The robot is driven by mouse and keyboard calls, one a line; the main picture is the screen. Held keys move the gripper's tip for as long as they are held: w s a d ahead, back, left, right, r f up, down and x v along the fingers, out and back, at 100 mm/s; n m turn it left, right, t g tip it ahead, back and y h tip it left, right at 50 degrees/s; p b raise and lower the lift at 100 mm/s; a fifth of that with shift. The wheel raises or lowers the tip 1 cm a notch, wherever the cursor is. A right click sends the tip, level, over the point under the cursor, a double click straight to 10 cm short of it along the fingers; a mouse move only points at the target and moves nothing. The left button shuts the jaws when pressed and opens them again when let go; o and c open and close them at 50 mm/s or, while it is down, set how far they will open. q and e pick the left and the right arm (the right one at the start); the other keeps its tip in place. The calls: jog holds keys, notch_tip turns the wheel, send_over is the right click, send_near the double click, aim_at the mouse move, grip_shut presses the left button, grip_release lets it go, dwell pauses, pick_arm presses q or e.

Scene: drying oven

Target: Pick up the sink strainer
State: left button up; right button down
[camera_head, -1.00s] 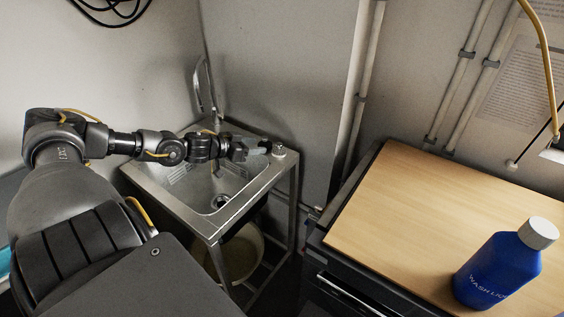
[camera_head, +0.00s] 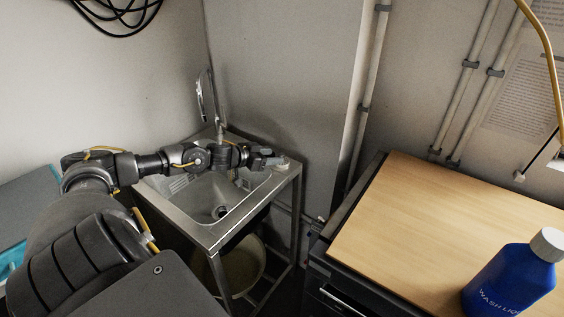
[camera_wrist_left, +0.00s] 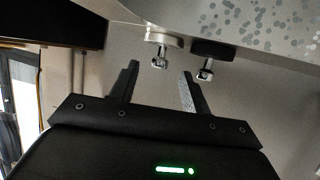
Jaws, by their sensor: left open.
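My left gripper (camera_head: 274,161) is over the back right corner of the metal sink (camera_head: 205,238), open and empty. A small pale metal piece, which looks like the sink strainer (camera_head: 283,168), sits on the rim there, partly hidden by the fingers. In the left wrist view my open fingers (camera_wrist_left: 158,82) point toward two small round pieces with metal knobs. One is silver, likely the strainer (camera_wrist_left: 162,42), roughly ahead of the gap. The other is a black stopper-like piece (camera_wrist_left: 213,50), beside it. I see no contact with the fingers. My right gripper is out of view.
The sink has a drain (camera_head: 220,212) in its basin and a tap (camera_head: 220,130) at the back. A bucket (camera_head: 243,265) stands below. A wooden-topped cabinet (camera_head: 420,220) with a blue wash bottle (camera_head: 510,280) is at the right. The wall is close behind the sink.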

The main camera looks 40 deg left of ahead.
aim_at(281, 154)
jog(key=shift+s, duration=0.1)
pick_arm(q)
jog(key=x, duration=0.4)
jog(key=shift+w, duration=0.35)
jog(key=shift+w+d+f, duration=0.1)
jog(key=shift+w+f, duration=0.1)
jog(key=shift+w, duration=0.05)
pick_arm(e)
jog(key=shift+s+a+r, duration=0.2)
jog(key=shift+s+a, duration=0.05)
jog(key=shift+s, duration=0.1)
pick_arm(q)
jog(key=shift+c, duration=0.9)
grip_shut()
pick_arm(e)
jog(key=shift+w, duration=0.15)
pick_arm(q)
jog(key=shift+r, duration=0.1)
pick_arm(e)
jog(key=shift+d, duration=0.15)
